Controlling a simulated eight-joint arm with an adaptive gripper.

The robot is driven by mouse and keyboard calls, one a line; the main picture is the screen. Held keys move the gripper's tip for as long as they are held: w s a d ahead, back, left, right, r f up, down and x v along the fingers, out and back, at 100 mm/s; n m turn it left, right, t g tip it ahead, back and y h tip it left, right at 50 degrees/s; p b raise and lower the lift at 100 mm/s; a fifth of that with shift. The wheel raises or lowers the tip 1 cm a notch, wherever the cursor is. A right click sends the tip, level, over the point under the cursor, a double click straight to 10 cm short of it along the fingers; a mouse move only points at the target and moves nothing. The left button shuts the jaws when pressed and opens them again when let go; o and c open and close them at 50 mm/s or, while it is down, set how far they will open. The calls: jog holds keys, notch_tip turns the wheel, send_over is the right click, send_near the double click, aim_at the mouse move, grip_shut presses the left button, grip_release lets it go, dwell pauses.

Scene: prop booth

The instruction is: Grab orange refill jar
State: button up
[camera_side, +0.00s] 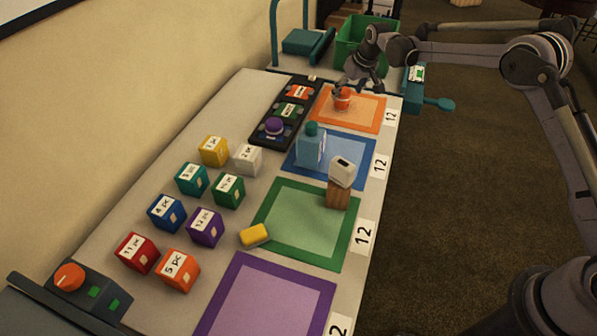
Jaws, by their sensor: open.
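A small orange jar (342,98) stands on the orange-bordered mat (372,118) at the far end of the table. My gripper (361,84) is above and just right of the jar, pointing down. Its fingers are open and close to the jar's upper part. I cannot tell from this view whether a finger touches it. The fingers partly cover the jar's top.
A teal bottle (310,150) stands on the blue mat, and a white device on a wooden block (339,196) stands nearer. A black rack (283,117) holds labelled items to the left. Several labelled boxes (205,227) fill the left side. A green bin (357,50) is behind.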

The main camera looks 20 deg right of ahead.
aim_at(346, 92)
jog(key=shift+x, duration=2.1)
jog(key=shift+w+a+r, duration=0.1)
jog(key=shift+w+a, duration=0.05)
jog(key=shift+c, duration=0.3)
jog(key=c, duration=1.3)
